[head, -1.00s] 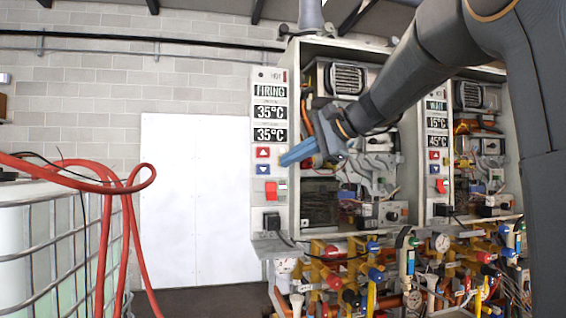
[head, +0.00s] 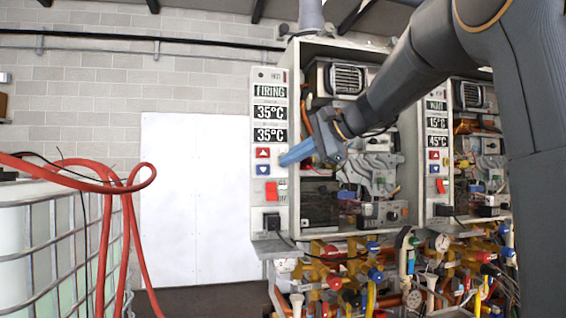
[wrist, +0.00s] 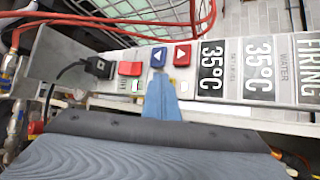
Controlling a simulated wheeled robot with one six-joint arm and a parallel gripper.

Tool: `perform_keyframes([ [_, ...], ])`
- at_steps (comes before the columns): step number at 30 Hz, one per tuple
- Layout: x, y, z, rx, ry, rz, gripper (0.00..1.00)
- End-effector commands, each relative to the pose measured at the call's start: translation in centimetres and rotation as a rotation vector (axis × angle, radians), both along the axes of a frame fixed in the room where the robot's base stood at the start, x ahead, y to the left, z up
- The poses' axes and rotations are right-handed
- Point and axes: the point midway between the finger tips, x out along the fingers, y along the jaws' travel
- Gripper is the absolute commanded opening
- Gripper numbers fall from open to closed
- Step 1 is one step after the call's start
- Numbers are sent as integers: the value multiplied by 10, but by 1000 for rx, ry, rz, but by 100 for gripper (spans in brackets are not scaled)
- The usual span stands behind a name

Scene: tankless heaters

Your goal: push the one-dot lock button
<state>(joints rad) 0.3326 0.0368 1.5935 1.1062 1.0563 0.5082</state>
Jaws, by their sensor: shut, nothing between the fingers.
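I cannot make out a button marked with one dot in either view. The left heater's control panel (head: 270,220) carries a red up-arrow button (head: 263,153), a blue down-arrow button (head: 262,169) and a red rocker switch (head: 271,188). My gripper (head: 285,160) is shut and empty, its blue fingers pointing left at the panel around the arrow buttons. In the wrist view my gripper's tips (wrist: 159,80) are just below the blue arrow button (wrist: 158,57), with the red arrow button (wrist: 182,55) to the right. I cannot tell whether they touch the panel.
A black plug (head: 271,221) sits low on the panel. A second heater panel (head: 437,150) stands to the right. Pipes and valves (head: 350,275) crowd below. A caged tank (head: 60,250) with a red hose (head: 128,215) stands at left.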

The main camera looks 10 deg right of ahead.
Motion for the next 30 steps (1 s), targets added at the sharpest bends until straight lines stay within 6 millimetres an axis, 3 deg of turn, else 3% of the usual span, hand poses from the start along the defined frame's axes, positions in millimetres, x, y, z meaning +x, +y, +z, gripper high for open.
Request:
perform_keyframes([
  [30, -17, 0, 0, 0, -1, -1, 0],
])
